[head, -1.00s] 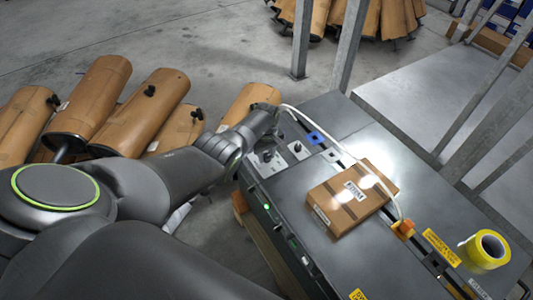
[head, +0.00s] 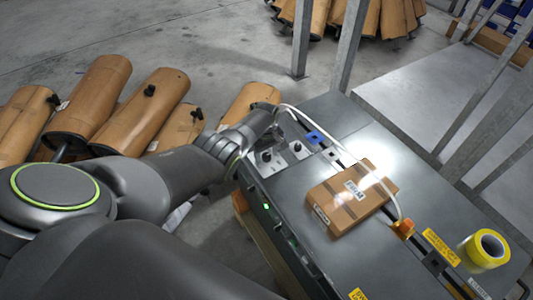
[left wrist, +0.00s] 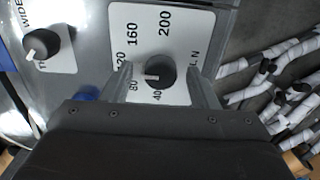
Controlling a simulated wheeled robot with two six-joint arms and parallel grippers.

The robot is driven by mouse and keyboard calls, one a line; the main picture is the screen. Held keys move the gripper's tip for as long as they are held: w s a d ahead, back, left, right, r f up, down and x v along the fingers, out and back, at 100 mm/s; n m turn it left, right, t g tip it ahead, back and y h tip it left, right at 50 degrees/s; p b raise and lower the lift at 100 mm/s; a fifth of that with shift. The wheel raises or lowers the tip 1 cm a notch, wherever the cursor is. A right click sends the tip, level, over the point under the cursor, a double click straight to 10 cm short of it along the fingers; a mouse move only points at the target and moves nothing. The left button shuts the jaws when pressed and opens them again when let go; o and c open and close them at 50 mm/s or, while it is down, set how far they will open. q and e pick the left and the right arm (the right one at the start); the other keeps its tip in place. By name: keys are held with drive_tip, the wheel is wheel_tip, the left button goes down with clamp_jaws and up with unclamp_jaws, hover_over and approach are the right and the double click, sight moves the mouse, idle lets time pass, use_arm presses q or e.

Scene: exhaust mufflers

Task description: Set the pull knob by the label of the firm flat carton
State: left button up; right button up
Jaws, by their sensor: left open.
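The flat brown carton (head: 338,207) lies on the dark machine top in the head view. Its white label (head: 355,189) is too small to read. A black knob (left wrist: 159,74) with a white pointer sits on a white plate with numbers including 80, 120, 160 and 200 in the left wrist view. The pointer faces left. My left gripper (left wrist: 163,82) is open, its fingers on either side of this knob; I cannot tell if they touch it. In the head view my left gripper (head: 278,137) is over the machine's far left corner. My right gripper is not in view.
A second black knob (left wrist: 37,43) sits on a plate marked "WIDE". A white cable (head: 380,178) arches beside the carton. A yellow tape roll (head: 484,250) stands at the right. Wrapped mufflers (head: 137,112) lie on the floor at left. Metal posts (head: 346,45) stand behind.

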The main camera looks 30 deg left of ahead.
use_arm(q)
drive_tip(key=shift+r, duration=0.15)
drive_tip(key=shift+r+p, duration=0.35)
wheel_tip(320, 180, up, 8)
drive_tip(key=p, duration=0.3)
wheel_tip(320, 180, up, 8)
hover_over(266, 155)
drive_tip(key=shift+r, duration=0.2)
